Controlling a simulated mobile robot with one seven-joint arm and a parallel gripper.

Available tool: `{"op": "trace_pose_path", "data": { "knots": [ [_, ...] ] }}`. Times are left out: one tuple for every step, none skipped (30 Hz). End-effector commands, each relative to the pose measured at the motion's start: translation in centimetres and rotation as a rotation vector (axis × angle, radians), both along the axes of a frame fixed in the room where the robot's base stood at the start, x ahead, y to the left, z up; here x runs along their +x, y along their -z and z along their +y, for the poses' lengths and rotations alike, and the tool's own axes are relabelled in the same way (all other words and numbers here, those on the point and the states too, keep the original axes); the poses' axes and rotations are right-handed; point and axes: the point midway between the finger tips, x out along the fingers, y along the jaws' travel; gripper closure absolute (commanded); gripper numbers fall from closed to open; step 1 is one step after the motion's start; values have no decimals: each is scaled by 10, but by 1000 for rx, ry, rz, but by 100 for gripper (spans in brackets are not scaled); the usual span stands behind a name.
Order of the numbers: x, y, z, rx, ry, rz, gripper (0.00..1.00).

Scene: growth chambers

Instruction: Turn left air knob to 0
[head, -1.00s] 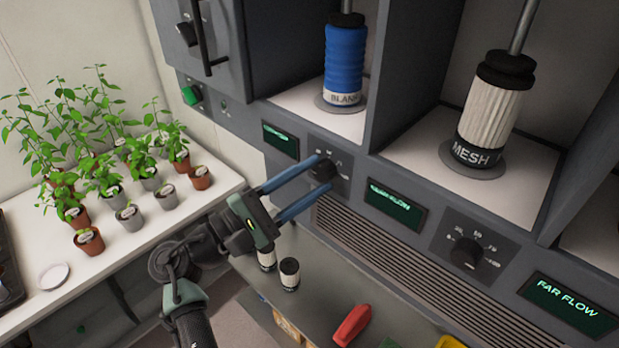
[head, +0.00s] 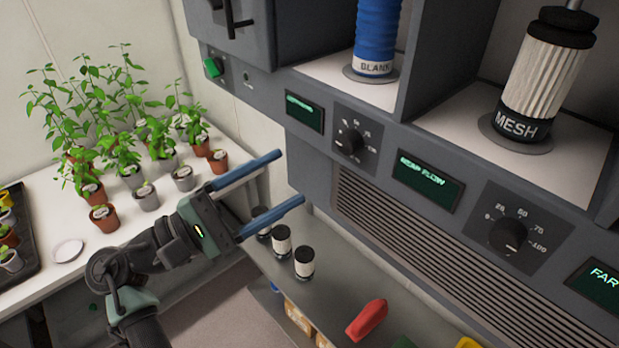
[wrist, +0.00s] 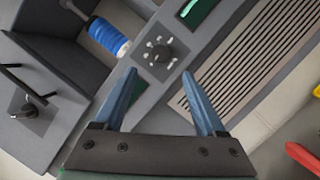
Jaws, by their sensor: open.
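The left air knob (head: 347,142) is a black dial on a dark square plate under the chamber with the blue BLANK cylinder (head: 376,38). It also shows in the wrist view (wrist: 162,52), ahead of the fingertips. The dial's pointer is too small to read surely. My gripper (head: 291,177) has two blue fingers, open and empty, to the left of the knob and apart from it. A second knob (head: 508,236) with a scale up to 100 sits farther right on the panel.
Green-lit displays (head: 431,180) sit between the knobs, above a vent grille (head: 420,240). A shelf below holds small black-and-white cylinders (head: 304,262) and a red object (head: 367,319). Potted plants stand on a white bench (head: 62,230) at left.

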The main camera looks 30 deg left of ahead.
Motion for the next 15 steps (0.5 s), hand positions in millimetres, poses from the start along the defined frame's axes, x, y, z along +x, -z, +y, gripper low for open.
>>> {"op": "trace_pose_path", "data": {
  "knots": [
    [-8,6,6,2,-3,0,27],
    [-12,7,8,2,-4,-1,27],
    [-16,7,11,1,-3,-1,27],
    [-18,7,13,1,-2,-1,27],
    [-21,7,14,0,-2,-1,27],
    [-24,7,16,0,-2,-1,27],
    [-25,7,16,1,0,-1,27],
    [-26,7,17,1,0,-1,27],
    [-27,7,18,1,1,-1,27],
    [-28,7,18,1,1,-1,27],
    [-28,7,18,1,1,-1,27],
    [-28,7,18,1,1,-1,27],
    [-28,6,18,1,1,-1,27],
    [-28,6,18,1,1,-1,27],
    [-28,6,18,1,1,-1,27]
  ]
}}
